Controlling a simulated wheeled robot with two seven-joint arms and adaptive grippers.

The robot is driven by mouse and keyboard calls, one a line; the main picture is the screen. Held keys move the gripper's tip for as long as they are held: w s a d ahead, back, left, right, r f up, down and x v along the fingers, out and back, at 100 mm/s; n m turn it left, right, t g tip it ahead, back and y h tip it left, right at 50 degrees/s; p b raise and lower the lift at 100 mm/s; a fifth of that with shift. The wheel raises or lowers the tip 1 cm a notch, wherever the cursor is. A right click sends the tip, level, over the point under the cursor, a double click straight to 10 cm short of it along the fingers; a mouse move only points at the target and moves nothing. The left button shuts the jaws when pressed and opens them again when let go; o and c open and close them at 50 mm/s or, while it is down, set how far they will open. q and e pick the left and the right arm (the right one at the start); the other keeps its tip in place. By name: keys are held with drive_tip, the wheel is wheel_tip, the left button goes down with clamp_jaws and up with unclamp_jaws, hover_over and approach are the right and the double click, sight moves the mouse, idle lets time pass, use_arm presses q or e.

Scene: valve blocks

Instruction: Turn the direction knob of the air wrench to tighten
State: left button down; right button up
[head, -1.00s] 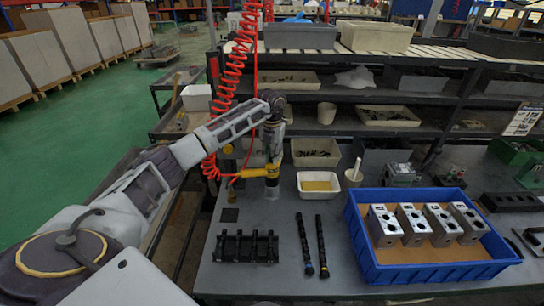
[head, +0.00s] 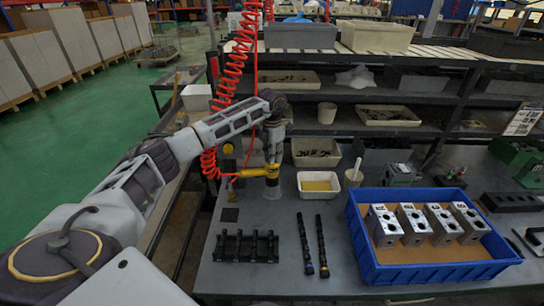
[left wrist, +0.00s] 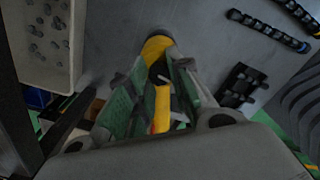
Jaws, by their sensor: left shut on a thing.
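The yellow air wrench (head: 256,172) stands near the back left of the grey workbench, with a dark lower end on the bench top. A red coiled hose hangs beside it. My left gripper (head: 273,156) comes down over the wrench from above and is shut on its upper part. In the left wrist view, the green-padded fingers of the left gripper (left wrist: 154,92) lie on both sides of the yellow wrench body (left wrist: 157,48). The direction knob is too small and covered to make out, so its setting cannot be told. My right gripper is not in view.
A white tray with yellow contents (head: 318,187) stands right of the wrench. A black rack (head: 246,247) and two dark camshafts (head: 304,244) lie in front. A blue crate (head: 440,272) holding several metal valve blocks fills the right. Shelves stand behind the bench.

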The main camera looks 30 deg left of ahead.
use_arm(q)
drive_tip(key=m, duration=1.1)
drive_tip(key=shift+b, duration=0.4)
drive_tip(key=shift+m, duration=0.4)
drive_tip(key=c, duration=1.3)
unclamp_jaws()
drive_tip(key=shift+o, duration=0.2)
wheel_tip(320, 180, up, 12)
